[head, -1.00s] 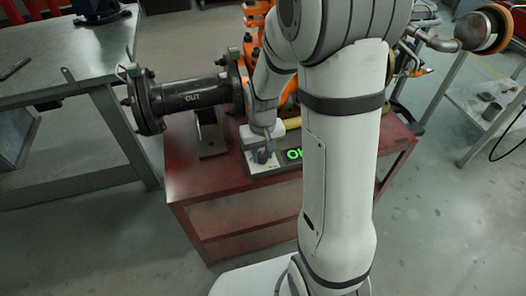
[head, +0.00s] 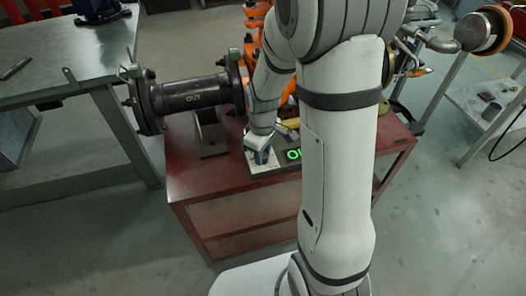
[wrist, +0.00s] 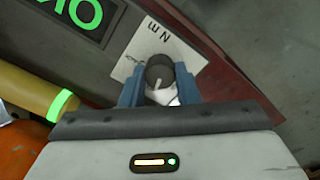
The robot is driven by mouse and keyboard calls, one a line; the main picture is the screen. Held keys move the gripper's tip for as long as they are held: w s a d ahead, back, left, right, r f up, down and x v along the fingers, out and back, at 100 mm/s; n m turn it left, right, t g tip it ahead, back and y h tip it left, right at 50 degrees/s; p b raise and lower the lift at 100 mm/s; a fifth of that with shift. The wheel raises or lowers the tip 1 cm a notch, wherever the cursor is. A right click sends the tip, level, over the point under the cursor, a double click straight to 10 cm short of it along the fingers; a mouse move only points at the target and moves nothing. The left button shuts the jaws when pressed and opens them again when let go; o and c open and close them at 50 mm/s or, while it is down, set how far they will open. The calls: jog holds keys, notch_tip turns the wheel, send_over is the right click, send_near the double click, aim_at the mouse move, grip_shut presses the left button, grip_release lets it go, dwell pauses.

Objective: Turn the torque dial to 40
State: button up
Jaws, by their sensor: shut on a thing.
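The torque dial is a dark round knob with a light pointer line (wrist: 160,73), seen in the wrist view on a white label plate (wrist: 136,54) with black letters. The blue fingers of my gripper (wrist: 160,88) stand on either side of the knob and are shut on it. In the head view my gripper (head: 261,156) is down at the dial on the red bench, and its fingers partly hide the knob. I cannot read the dial's setting.
The dark pipe marked OUT (head: 192,98) lies left of my gripper on the red bench (head: 215,182). A yellow cylinder with a green band (wrist: 35,92) is close by at left in the wrist view. A grey table (head: 60,62) stands at the left.

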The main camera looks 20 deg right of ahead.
jog(key=shift+n, duration=0.4)
jog(key=o, duration=1)
jog(key=shift+c, duration=0.2)
jog(key=shift+r+p, duration=0.75)
jog(key=shift+r, duration=3.15)
jog(key=s+r+m+t+p, duration=0.1)
jog(key=s+r+m+p, duration=0.3)
jog(key=s+r, duration=0.3)
jog(key=s+r+m+t+p, duration=0.1)
jog(key=s+r+m+p, duration=0.4)
jog(key=r, duration=1)
jog(key=shift+s+t+p, duration=0.3)
jog(key=shift+s+p, duration=0.75)
jog(key=shift+p, duration=0.15)
